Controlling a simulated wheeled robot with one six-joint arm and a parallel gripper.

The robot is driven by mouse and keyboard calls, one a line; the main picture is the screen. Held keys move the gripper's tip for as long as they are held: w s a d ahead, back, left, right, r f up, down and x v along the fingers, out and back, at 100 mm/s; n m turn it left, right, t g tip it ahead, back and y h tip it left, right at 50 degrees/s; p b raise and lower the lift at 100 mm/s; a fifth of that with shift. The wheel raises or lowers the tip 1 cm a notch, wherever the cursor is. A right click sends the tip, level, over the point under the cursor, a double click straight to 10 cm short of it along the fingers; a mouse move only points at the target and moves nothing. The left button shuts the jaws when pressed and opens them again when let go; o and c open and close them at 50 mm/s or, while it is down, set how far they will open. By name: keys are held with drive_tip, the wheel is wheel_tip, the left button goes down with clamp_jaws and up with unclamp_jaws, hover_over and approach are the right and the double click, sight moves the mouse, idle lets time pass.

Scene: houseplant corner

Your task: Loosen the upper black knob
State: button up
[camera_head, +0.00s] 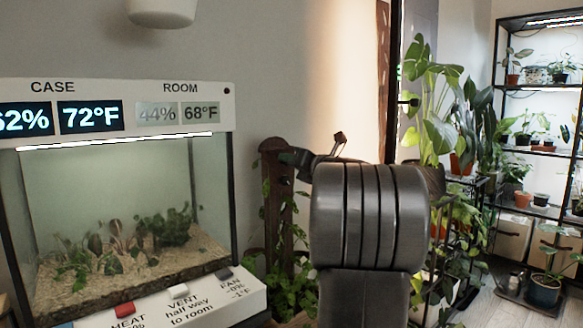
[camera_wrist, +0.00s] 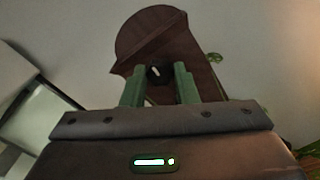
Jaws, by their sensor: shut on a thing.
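A dark brown wooden post (camera_head: 283,215) with a rounded top stands right of the glass case in the head view. Its rounded top (camera_wrist: 155,30) fills the upper middle of the wrist view. The upper black knob (camera_wrist: 155,72), with a short white mark, sits on the post's face between my green fingers. My gripper (camera_wrist: 159,82) is shut on this knob. In the head view my arm reaches to the post's top, and the knob itself is hidden there. A small dark spot lower on the post may be another knob; I cannot tell.
A glass plant case (camera_head: 115,205) with displays and labelled sliders stands at the left. Vine leaves (camera_head: 290,285) surround the post's foot. A large leafy plant (camera_head: 432,100) and a shelf rack of pots (camera_head: 535,148) stand at the right. A white pot (camera_head: 162,10) hangs above.

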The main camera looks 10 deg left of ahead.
drive_tip(key=shift+f, duration=0.1)
idle(0.5)
drive_tip(key=o, duration=1)
drive_tip(key=p+v, duration=0.2)
drive_tip(key=v, duration=1.1)
drive_tip(key=shift+s+d, duration=0.25)
